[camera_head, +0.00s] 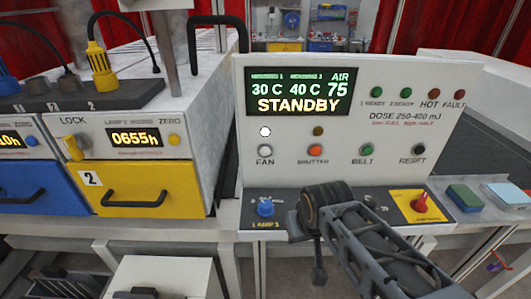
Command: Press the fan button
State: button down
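The fan button (265,150) is a small round grey button on the white upright control panel (458,145). It sits at the panel's left side, above the label FAN. A small white lamp (265,131) above it looks lit. Nothing touches or covers the button. My dark arm reaches in from the lower right, and its thick joint stands in front of the panel's lower ledge, below and right of the button. I cannot make out my gripper's fingers in this view.
The display (297,93) reads STANDBY. An orange SHUTTER button (316,150), a green BELT button (366,150) and a dark RESET button (418,150) share the row. A blue knob (265,207) and a red switch (421,201) stick up from the ledge. A yellow drawer (150,190) is left.

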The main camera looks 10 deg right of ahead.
aim_at(264, 150)
jog(key=z, duration=0.85)
jog(key=k, duration=1.1)
jog(key=u, duration=1.3)
jog(key=i, duration=0.5)
